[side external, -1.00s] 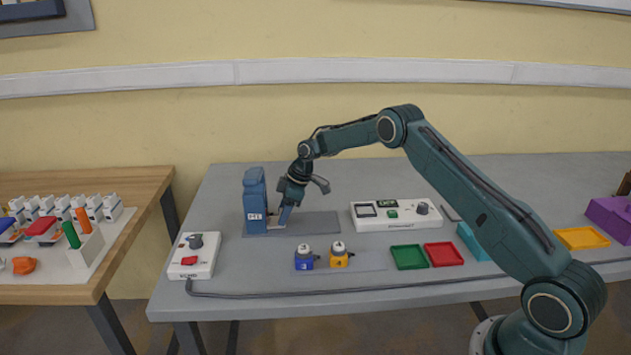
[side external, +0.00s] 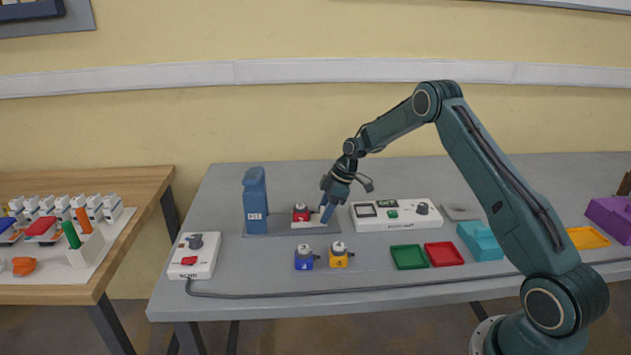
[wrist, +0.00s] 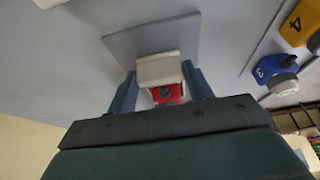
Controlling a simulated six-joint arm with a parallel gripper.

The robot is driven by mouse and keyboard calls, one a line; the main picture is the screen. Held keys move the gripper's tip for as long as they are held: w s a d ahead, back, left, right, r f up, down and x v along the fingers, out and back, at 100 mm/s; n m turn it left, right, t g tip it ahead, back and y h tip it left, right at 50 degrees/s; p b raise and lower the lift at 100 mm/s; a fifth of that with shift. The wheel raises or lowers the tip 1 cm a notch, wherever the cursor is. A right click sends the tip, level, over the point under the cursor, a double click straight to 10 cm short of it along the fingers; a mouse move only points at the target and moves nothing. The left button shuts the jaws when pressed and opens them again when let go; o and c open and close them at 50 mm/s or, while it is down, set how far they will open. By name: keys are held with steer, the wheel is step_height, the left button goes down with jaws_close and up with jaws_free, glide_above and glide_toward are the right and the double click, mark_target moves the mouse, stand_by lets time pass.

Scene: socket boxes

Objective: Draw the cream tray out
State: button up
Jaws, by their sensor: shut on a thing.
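The cream tray (side external: 302,225) lies on the grey base plate (side external: 273,231), to the right of the blue housing (side external: 255,203) and clear of its side. A red block with a light knob (side external: 300,213) sits on the tray. My gripper (side external: 326,217) is at the tray's right end, pointing down. In the wrist view my gripper (wrist: 159,73) has one finger on each side of the cream tray (wrist: 158,67), shut on it. The red block (wrist: 168,93) shows there partly, close to the gripper body.
A blue knob block (side external: 304,260) and a yellow one (side external: 340,258) stand in front. A white panel box (side external: 396,214) is right of my gripper. A white switch box (side external: 194,257) stands front left, with a cable along the front. Green (side external: 408,257) and red trays (side external: 443,254) lie right.

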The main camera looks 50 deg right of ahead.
steer(key=shift+s+d, duration=0.2)
steer(key=shift+d, duration=0.05)
steer(key=o, duration=1.2)
steer(key=shift+o, duration=0.9)
steer(key=shift+r, duration=0.1)
steer(key=v, duration=1.3)
steer(key=shift+r, duration=0.35)
steer(key=shift+s, duration=0.1)
